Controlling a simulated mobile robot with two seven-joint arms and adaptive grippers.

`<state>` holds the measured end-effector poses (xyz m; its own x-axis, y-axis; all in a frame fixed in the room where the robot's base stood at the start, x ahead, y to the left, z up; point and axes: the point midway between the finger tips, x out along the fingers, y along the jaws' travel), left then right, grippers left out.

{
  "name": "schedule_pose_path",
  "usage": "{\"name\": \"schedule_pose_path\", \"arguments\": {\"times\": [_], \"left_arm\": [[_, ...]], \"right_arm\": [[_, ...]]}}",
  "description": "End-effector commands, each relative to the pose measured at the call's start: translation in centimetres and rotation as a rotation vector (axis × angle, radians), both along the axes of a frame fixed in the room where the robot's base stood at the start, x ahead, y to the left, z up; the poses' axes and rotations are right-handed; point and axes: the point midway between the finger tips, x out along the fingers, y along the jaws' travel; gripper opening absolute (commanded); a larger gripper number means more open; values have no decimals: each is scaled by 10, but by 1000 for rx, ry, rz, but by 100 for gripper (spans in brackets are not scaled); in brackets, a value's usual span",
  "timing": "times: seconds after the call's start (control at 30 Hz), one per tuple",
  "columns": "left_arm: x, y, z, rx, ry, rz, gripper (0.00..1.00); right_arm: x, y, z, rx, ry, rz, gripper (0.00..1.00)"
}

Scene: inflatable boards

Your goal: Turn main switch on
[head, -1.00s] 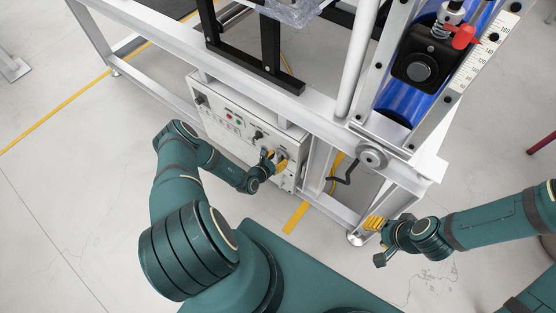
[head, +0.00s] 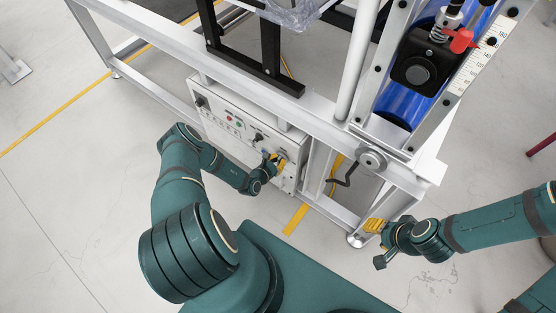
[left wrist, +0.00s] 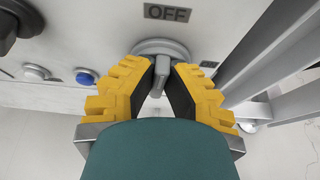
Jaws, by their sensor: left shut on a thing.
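The main switch (left wrist: 160,72) is a grey knob with a raised handle on a round base, below an "OFF" label (left wrist: 167,13) on the white control box. My left gripper (left wrist: 162,85) has its yellow, black-padded fingers on both sides of the switch handle and is shut on it. In the head view the left gripper (head: 277,161) is at the right end of the control box (head: 240,120), and hides most of the switch. My right gripper (head: 374,226) hangs at the lower right, near the frame's foot, away from the box; its finger gap is not clear.
The box front also carries a white button (left wrist: 36,72), a blue button (left wrist: 85,76) and a black knob (left wrist: 14,27). A grey metal frame leg (head: 315,165) stands right of the box. The floor in front is clear around the yellow line (head: 296,218).

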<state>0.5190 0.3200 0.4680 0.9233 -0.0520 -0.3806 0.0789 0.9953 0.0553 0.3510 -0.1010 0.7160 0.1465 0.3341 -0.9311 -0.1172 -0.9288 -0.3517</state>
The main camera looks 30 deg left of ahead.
Motion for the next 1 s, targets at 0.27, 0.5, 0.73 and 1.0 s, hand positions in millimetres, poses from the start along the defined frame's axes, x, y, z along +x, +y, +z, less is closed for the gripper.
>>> {"name": "schedule_pose_path", "arguments": {"times": [0.27,0.5,0.73,1.0], "left_arm": [[0,-4,3,183,-12,0,0],[0,-6,1,407,-30,2,0],[-1,-8,-3,624,-48,3,0],[-1,-10,-6,880,-68,4,0]], "right_arm": [[-4,1,26,2,10,3,47],[-8,1,43,4,18,4,47],[-7,1,50,4,17,2,47],[-6,1,51,2,16,1,47]]}}
